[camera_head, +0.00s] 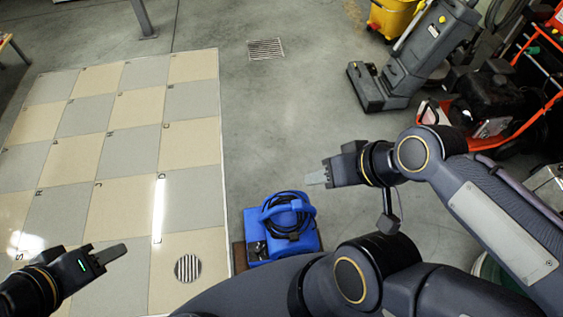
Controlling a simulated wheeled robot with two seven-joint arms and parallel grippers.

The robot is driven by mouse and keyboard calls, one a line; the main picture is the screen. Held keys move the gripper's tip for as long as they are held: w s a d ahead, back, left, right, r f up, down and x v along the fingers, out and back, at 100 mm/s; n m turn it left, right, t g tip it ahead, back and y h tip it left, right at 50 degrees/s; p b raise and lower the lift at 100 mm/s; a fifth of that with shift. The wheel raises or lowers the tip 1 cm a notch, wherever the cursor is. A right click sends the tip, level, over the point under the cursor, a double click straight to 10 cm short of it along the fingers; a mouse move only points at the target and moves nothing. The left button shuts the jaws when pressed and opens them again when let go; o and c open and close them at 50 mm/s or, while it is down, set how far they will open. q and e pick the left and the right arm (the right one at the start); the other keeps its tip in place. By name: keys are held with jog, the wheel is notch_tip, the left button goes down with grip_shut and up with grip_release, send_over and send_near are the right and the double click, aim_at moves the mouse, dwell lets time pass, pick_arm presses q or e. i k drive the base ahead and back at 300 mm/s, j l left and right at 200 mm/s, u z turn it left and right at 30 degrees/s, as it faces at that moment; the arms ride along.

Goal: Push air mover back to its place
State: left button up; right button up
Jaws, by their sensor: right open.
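The blue air mover (308,240) sits on the floor at the lower middle, with a black cord coiled around its handle. It stands just right of the checkered tiled platform. My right gripper (317,176) is open and empty, above and slightly right of the air mover in the picture, apart from it. My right arm comes in from the right, and its dark links cover the floor below the air mover. My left gripper (116,254) is at the lower left over the tiles, holding nothing visible. Its fingers overlap in this view, so its opening is unclear.
The tiled platform (112,150) fills the left, with a round grille (187,268) near its front. A brown piece (240,257) lies beside the air mover. A grey floor machine (415,60), yellow bucket (391,17) and orange-framed machine (500,140) stand at right. The middle concrete is clear.

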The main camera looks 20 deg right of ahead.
aim_at(280, 223)
jog(key=k+j, duration=1.55)
jog(key=k, duration=0.1)
